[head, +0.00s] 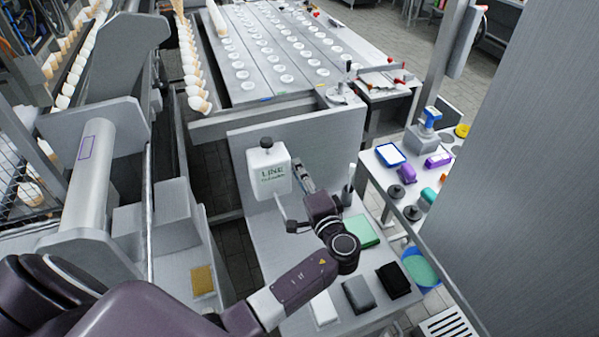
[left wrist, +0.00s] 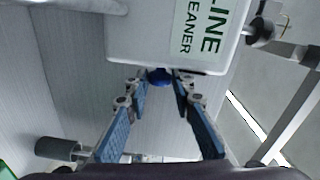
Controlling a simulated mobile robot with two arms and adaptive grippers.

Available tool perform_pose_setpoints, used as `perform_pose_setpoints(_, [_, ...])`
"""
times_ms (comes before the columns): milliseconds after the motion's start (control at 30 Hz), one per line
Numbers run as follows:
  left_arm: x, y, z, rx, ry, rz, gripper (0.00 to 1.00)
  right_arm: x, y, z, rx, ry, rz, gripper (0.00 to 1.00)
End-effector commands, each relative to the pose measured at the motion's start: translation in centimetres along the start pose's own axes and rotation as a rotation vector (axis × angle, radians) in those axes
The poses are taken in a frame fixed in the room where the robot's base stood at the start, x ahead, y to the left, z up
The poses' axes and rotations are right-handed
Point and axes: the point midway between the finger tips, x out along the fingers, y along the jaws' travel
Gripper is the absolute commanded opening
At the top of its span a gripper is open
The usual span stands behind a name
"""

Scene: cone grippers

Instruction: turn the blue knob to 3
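The blue knob (left wrist: 158,76) shows in the left wrist view at the lower edge of a white box (left wrist: 165,40) lettered LINE CLEANER, which hides part of it. In the head view the white box (head: 268,175) is mounted on a grey upright panel, and the knob is hidden there. My left gripper (left wrist: 161,82) is open, with its two blue-padded fingers on either side of the knob. I cannot tell whether they touch it. In the head view my left gripper (head: 304,178) is just right of the box. No scale numbers are readable. My right gripper is out of view.
A side table at right holds a blue-rimmed tray (head: 391,155) and bottles. The grey panel (head: 315,140) stands close behind.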

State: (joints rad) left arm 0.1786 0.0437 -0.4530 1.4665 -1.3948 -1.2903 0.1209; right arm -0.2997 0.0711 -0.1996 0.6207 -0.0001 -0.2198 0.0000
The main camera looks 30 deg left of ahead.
Motion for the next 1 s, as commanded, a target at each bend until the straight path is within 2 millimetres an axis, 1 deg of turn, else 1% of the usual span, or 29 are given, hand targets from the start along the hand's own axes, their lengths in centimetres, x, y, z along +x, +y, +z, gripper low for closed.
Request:
perform_pose_setpoints(33, [0.0, 0.1, 0.0, 0.0, 0.0, 0.002, 0.14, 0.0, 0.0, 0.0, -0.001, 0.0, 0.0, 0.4])
perform_pose_setpoints(167, [0.0, 0.1, 0.0, 0.0, 0.0, 0.002, 0.0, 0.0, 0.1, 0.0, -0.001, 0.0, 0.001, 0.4])
perform_pose_setpoints(333, [-0.1, 0.0, 0.0, 0.0, -0.001, 0.009, 0.0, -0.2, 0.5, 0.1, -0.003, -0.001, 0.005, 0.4])
perform_pose_setpoints(467, [-0.1, -0.3, -0.1, -0.001, -0.006, 0.035, 0.0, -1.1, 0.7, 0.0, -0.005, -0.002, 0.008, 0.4])
perform_pose_setpoints(667, [-0.1, -1.0, -0.2, -0.003, -0.024, 0.135, 0.0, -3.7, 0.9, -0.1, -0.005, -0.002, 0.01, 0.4])
perform_pose_setpoints(900, [0.0, -1.6, -0.3, -0.006, -0.059, 0.334, 0.0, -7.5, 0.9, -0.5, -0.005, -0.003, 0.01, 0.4])
perform_pose_setpoints(1000, [0.1, -1.7, -0.4, -0.007, -0.075, 0.427, 0.0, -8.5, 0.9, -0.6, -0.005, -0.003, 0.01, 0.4])
